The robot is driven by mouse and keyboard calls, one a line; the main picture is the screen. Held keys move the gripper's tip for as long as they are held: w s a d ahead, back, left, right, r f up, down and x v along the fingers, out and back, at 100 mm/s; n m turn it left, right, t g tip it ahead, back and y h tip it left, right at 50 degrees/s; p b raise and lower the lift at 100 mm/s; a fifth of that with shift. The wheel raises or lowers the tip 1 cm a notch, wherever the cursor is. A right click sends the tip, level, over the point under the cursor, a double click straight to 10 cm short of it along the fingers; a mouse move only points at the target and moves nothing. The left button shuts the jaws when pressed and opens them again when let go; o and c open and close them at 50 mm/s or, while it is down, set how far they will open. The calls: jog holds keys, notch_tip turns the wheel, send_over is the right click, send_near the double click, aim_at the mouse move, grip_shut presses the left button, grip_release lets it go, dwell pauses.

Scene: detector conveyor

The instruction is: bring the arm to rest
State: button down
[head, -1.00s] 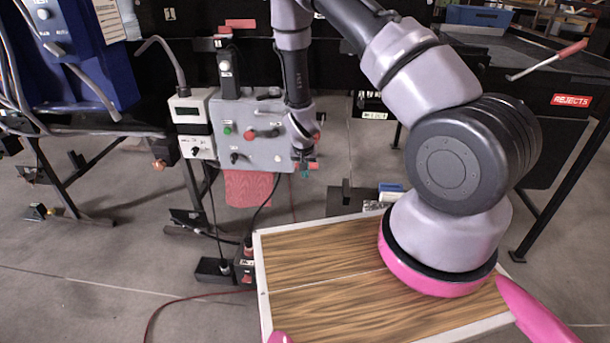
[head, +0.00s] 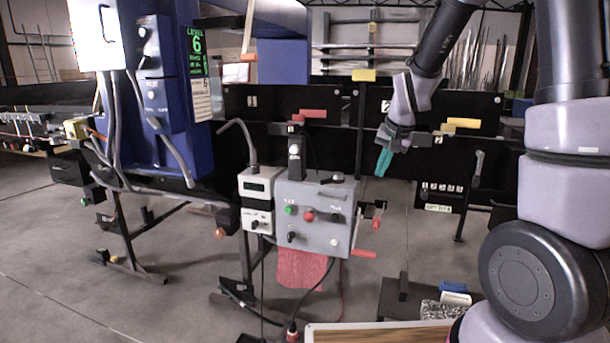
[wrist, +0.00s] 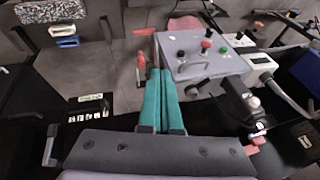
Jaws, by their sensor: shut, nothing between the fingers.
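My gripper (head: 383,162) shows in the head view right of the grey control box (head: 318,222), above the floor and in front of the black conveyor side panels. Its teal fingers point down. In the wrist view the two teal fingers (wrist: 160,100) lie side by side, shut, with nothing between them. My arm comes down from the upper right of the head view. The gripper is apart from the control box, whose knobs and red button also show in the wrist view (wrist: 205,58).
A white meter box (head: 257,200) stands left of the control box. A blue machine (head: 165,90) is at the left. A red-handled lever (head: 366,252) sticks out at the control box's right side. A wood-topped surface (head: 380,335) shows at the bottom. Open floor lies at the left.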

jog(key=s+d+r+t, duration=0.1)
jog(key=s+d+r, duration=0.1)
jog(key=s+r, duration=0.7)
jog(key=s+d+r+t, duration=0.1)
jog(key=s+d+r, duration=0.1)
jog(key=s+r, duration=0.7)
jog(key=s, duration=0.5)
jog(key=shift+y, duration=0.3)
jog(key=shift+r, duration=0.1)
